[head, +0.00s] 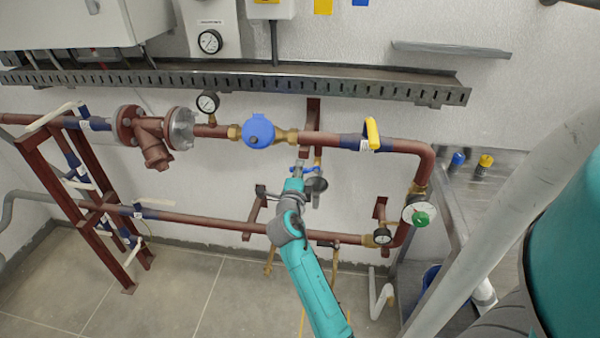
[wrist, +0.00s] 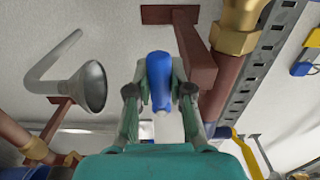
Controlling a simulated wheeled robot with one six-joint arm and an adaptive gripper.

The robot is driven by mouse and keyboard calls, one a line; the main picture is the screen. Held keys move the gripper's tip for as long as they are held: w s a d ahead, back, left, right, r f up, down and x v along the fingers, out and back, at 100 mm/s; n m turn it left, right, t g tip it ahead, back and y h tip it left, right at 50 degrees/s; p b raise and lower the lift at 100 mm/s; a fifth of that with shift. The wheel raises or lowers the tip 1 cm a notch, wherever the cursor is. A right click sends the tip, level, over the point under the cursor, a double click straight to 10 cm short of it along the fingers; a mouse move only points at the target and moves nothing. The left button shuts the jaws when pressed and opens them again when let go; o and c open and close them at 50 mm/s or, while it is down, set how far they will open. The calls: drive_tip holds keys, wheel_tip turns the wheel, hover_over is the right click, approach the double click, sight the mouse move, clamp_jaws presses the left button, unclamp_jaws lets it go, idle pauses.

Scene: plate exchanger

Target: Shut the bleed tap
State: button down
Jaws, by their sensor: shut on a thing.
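The bleed tap's blue handle (wrist: 159,80) stands between the two fingers of my gripper (wrist: 160,72) in the wrist view, with a finger against each side. My gripper is shut on it. In the head view my gripper (head: 299,170) reaches up to the small tap below the upper red pipe, and a bit of blue handle (head: 313,169) shows beside it. The tap's body is mostly hidden behind the fingers and handle. A grey funnel (head: 316,184) sits just below the tap; in the wrist view the funnel (wrist: 88,88) is left of the fingers, apart from them.
The upper red pipe (head: 330,140) carries a blue round meter (head: 258,131) and a yellow-handled valve (head: 372,134). The lower red pipe (head: 215,220) runs behind my arm. A red bracket (wrist: 195,55) is close right of the fingers. A grey railing (head: 500,230) stands at right.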

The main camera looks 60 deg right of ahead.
drive_tip(key=shift+r+m, duration=0.1)
drive_tip(key=shift+m, duration=0.2)
drive_tip(key=c, duration=1)
unclamp_jaws()
drive_tip(key=shift+v, duration=4)
